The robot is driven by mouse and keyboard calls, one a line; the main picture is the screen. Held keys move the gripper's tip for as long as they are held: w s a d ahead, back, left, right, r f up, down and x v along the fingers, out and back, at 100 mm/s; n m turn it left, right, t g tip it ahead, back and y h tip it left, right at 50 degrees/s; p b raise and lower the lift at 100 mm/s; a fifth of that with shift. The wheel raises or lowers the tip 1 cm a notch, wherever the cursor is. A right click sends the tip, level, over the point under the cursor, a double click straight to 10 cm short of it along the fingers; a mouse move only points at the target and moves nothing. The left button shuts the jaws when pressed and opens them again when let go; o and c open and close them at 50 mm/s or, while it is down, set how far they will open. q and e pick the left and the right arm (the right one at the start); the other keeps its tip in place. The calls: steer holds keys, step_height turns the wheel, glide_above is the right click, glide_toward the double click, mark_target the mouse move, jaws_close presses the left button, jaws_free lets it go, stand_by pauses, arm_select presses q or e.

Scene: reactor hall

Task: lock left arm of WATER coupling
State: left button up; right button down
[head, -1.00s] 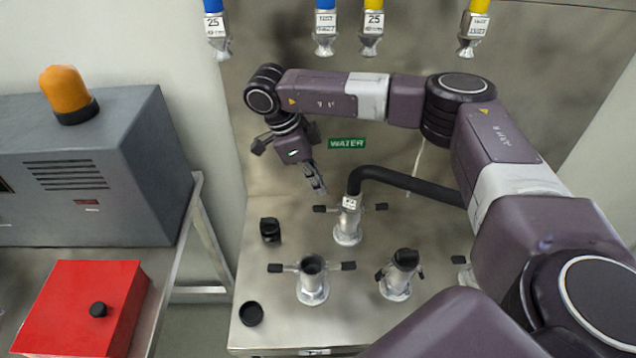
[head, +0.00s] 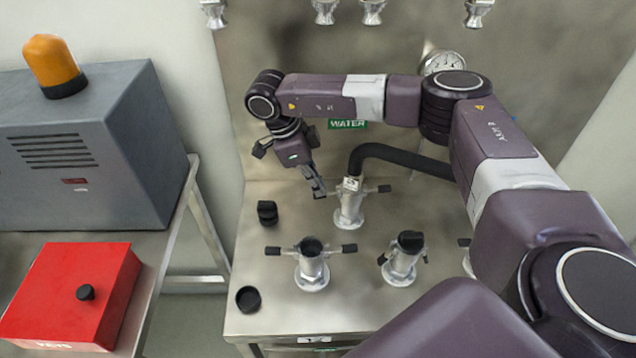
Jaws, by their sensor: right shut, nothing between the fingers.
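The WATER coupling (head: 349,208) is a silvery upright fitting on the steel bench, below the green WATER sign (head: 347,124). A black hose (head: 405,156) is seated on its top. Its right arm (head: 378,189) sticks out sideways with a black grip. Its left arm (head: 333,191) also points outward, partly hidden by my fingers. My right gripper (head: 317,188) is shut and empty, pointing down, its tips at the outer end of that left arm. I cannot tell whether they touch. My left gripper is not in view.
Black caps (head: 248,299) lie on the bench's left side. A gauge (head: 441,62) and hanging nozzles (head: 324,10) are behind. A red box (head: 75,290) is on the left table.

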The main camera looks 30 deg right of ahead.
steer(key=shift+f+b, duration=0.7)
steer(key=shift+f, duration=0.65)
steer(key=shift+b+x, duration=0.35)
steer(key=shift+x, duration=0.55)
steer(key=shift+r, duration=0.4)
steer(key=shift+w+a+r+p, duration=0.2)
steer(key=shift+a+r+p, duration=0.1)
steer(key=shift+a+r, duration=0.1)
steer(key=shift+r+p, duration=1.9)
steer(key=shift+r, duration=1.05)
